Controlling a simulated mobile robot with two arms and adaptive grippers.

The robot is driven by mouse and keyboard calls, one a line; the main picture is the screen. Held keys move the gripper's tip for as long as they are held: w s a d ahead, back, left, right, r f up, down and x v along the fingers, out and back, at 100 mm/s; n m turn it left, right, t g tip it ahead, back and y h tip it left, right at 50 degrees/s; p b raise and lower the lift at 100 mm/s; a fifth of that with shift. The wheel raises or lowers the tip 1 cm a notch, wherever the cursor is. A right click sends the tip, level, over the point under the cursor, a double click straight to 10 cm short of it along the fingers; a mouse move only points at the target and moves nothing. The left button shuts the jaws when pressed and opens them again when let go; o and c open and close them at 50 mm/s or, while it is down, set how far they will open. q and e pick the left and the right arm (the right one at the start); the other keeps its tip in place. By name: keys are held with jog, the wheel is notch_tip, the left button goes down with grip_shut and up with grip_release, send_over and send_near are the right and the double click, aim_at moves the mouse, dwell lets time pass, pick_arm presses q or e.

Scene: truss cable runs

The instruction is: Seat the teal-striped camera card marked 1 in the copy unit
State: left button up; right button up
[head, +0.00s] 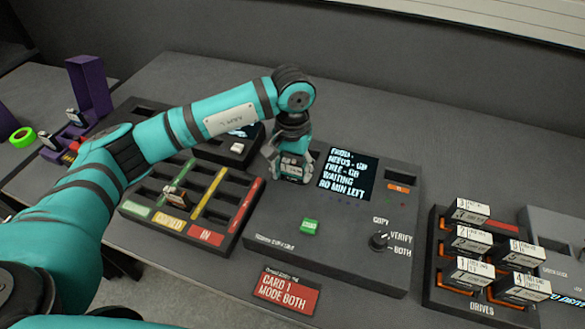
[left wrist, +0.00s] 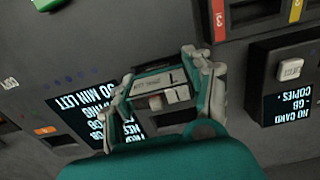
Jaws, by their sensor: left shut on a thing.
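My left gripper (head: 291,166) is shut on a small card (left wrist: 165,82) with a white label, over the upper left part of the copy unit (head: 280,222). The gripper also shows in the left wrist view (left wrist: 166,95). The label has a dark stroke like a 1; a teal stripe cannot be told apart from the teal gripper parts. The unit's card slot is hidden by the gripper, so I cannot tell whether the card touches it. The unit has a lit screen (head: 347,178), a green button (head: 309,226) and a mode knob (head: 379,240). My right gripper is out of view.
A card tray (head: 232,227) with coloured strips lies to the left, holding one card (head: 175,195). A drives rack (head: 437,290) with several labelled drives stands at right. A red sign (head: 287,290) reads CARD 1 MODE BOTH. A purple stand (head: 90,84) is far left.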

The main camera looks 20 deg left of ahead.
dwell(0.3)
pick_arm(q)
jog(key=o, duration=1.6)
jog(key=shift+r+p, duration=1.45)
jog(key=shift+r, duration=2.3)
